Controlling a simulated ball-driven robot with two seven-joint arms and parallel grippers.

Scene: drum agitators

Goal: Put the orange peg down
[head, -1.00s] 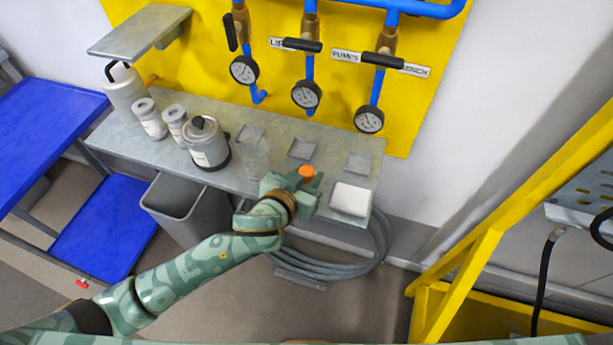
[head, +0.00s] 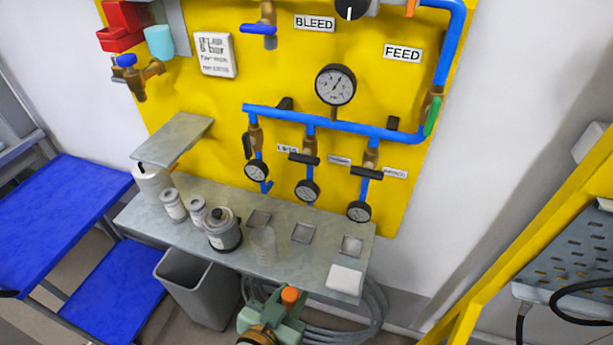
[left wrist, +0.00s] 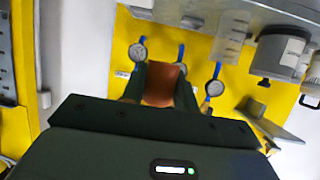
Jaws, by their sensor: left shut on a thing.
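My left gripper (head: 283,306) is shut on the orange peg (head: 290,296). In the head view it appears just in front of the grey bench's (head: 185,228) front edge, between the clear beaker and the white block. The peg's rounded orange top sticks up between the fingers. In the left wrist view the peg (left wrist: 162,84) is pinched between the two dark fingers, its lower part hidden. The bench top has several shallow square recesses, with bare ones such as the middle recess (head: 303,232) and the right recess (head: 351,245). My right gripper is not in view.
A clear beaker (head: 263,246), a grey lidded pot (head: 223,232) and white jars (head: 173,205) stand on the bench. A white block (head: 346,280) sits at its right front corner. Gauges and blue pipes (head: 335,128) rise behind. A grey bin (head: 197,288) stands below.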

